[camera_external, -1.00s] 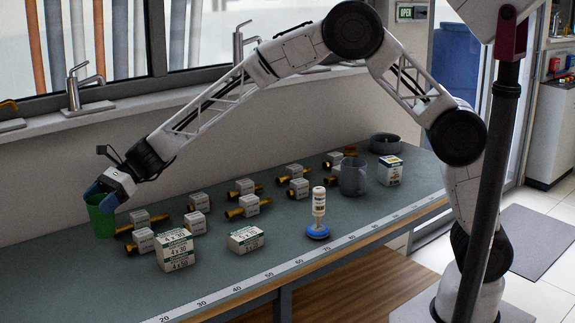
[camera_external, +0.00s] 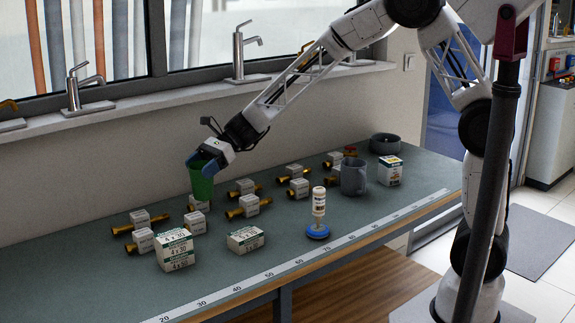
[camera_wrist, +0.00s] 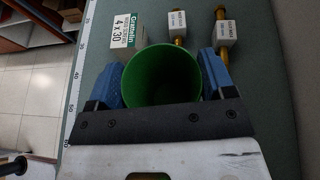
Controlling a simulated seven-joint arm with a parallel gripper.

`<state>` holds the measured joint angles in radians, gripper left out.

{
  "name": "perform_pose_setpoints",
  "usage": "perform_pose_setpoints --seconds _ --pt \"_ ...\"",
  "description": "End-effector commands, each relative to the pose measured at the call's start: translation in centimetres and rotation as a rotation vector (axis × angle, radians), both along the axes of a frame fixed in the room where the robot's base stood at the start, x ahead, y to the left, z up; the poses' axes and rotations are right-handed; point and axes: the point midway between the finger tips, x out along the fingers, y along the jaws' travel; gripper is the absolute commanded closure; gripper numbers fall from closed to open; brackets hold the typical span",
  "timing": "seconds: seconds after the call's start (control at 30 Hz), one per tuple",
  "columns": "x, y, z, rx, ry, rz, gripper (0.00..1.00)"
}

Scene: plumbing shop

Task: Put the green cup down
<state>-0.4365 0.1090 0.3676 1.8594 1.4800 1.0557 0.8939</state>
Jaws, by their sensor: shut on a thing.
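The green cup (camera_external: 201,183) is held upright between the fingers of my gripper (camera_external: 208,163), toward the left part of the workbench. In the wrist view the green cup (camera_wrist: 162,78) shows its open mouth, with a blue finger of my gripper (camera_wrist: 165,88) on each side. In the external view the cup appears in front of brass fittings with white labels, and I cannot tell exactly how high its base is above the bench. Its inside looks empty.
On the workbench (camera_external: 115,285) stand several labelled brass fittings (camera_external: 247,206), two white-green boxes (camera_external: 175,250) (camera_external: 245,239), a white bottle on a blue base (camera_external: 318,210), a grey mug (camera_external: 353,178), a small carton (camera_external: 390,170) and a dark bowl (camera_external: 385,143). The bench's left end looks clear.

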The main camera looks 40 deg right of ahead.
Motion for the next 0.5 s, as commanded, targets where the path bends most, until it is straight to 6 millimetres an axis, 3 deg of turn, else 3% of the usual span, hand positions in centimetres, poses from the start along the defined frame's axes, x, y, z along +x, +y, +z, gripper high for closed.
perform_pose_setpoints --seconds 0.1,0.5 --pt "-0.8 -3.9 0.1 0.001 0.000 -0.020 0.59" --pt "-5.0 -14.8 -0.3 0.008 0.004 -0.073 0.59"
